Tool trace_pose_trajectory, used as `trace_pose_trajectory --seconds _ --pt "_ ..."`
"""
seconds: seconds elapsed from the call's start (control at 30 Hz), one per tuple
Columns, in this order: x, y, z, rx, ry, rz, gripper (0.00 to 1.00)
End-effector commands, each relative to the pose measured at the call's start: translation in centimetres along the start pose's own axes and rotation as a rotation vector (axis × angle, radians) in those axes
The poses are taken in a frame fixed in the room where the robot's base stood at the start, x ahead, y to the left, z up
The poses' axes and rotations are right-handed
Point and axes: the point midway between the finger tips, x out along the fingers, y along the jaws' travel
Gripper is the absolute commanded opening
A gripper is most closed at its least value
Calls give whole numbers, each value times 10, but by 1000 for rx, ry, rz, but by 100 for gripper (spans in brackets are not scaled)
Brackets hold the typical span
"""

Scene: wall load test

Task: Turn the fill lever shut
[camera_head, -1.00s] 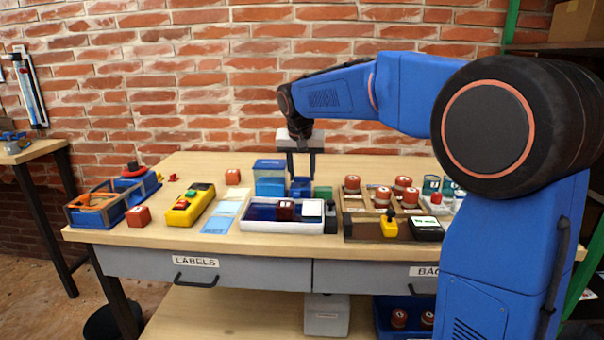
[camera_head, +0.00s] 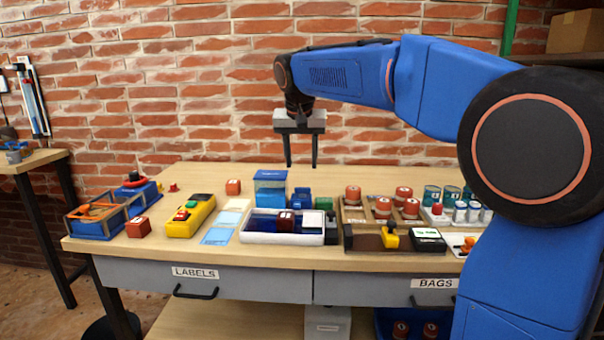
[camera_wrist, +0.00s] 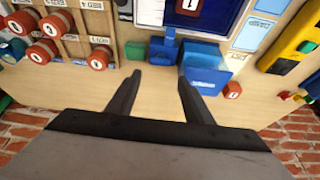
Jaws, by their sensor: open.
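I cannot surely make out the fill lever. My gripper (camera_head: 301,165) hangs fingers-down above the back middle of the table, open and empty. In the wrist view, its spread fingers (camera_wrist: 160,78) point toward a small blue block (camera_wrist: 163,47) and a blue bin (camera_wrist: 204,70), with nothing between them. The blue block (camera_head: 301,197) lies below the fingers in the head view.
The blue bin (camera_head: 270,187) stands left of my gripper. The table's back strip is mostly clear before the brick wall.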

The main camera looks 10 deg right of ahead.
Motion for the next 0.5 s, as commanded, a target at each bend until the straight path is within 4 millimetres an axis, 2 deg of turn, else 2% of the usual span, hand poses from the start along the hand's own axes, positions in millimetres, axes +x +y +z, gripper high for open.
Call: trace_pose_trajectory --seconds 0.03,0.2,0.33,0.5 --pt "-11 -1 -1 0 3 -2 47" --pt "-42 -1 -1 0 2 -1 47" --pt "-60 0 0 0 1 -1 47" --pt "-73 0 0 0 0 0 47"
